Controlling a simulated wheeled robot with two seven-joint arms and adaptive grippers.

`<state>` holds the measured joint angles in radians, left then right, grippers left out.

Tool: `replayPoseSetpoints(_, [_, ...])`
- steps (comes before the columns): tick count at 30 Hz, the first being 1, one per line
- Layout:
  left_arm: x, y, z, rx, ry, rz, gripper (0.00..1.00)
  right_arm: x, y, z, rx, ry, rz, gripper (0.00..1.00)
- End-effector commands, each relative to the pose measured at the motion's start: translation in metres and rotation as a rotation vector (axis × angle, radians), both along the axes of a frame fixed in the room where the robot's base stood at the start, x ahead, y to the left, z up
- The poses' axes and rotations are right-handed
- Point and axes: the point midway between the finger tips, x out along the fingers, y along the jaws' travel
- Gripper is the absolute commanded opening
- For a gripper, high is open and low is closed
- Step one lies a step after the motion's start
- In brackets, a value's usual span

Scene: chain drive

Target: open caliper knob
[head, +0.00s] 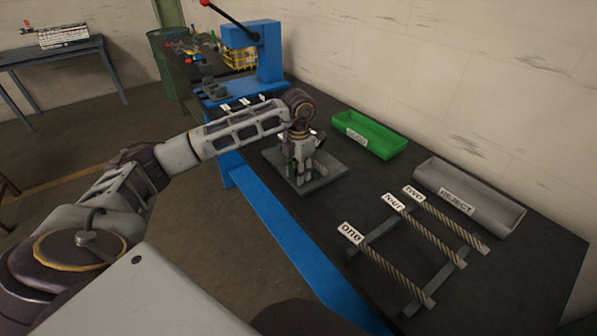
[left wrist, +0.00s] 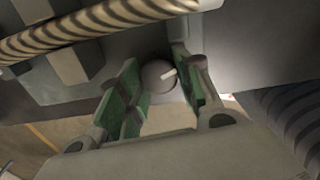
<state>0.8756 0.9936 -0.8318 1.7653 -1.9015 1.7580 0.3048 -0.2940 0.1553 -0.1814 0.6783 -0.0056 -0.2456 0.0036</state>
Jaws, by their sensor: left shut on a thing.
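The knob (left wrist: 158,74) is a round grey dial with a white mark, on the front of a grey block, in the left wrist view. My left gripper (left wrist: 163,88) has its green-padded fingers on either side of the knob and is shut on it. In the head view the left gripper (head: 301,160) points down at the grey caliper stand (head: 325,178) and hides the knob. A twisted, rope-like piece (left wrist: 85,32) lies across the block above the knob. My right gripper is not in view.
Three rope-like pieces, tagged one (head: 395,268), four (head: 432,240) and two (head: 450,225), lie on a rack at the front right. A green tray (head: 385,137) and a grey REJECT tray (head: 490,200) stand by the wall. A blue press (head: 268,55) stands behind.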

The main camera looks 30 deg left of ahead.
Motion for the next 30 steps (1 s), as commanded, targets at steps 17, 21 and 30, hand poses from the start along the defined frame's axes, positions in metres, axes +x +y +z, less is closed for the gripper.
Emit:
replayPoseSetpoints(17, [0.001, 0.000, 0.001, 0.000, -0.004, 0.045, 0.10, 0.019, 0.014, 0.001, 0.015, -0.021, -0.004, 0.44])
replayPoseSetpoints(21, [0.001, 0.000, 0.001, 0.000, -0.003, 0.045, 0.48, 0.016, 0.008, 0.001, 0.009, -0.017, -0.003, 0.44])
replayPoseSetpoints(30, [0.000, 0.000, 0.000, 0.001, -0.001, 0.044, 0.56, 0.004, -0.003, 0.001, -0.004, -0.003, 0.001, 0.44])
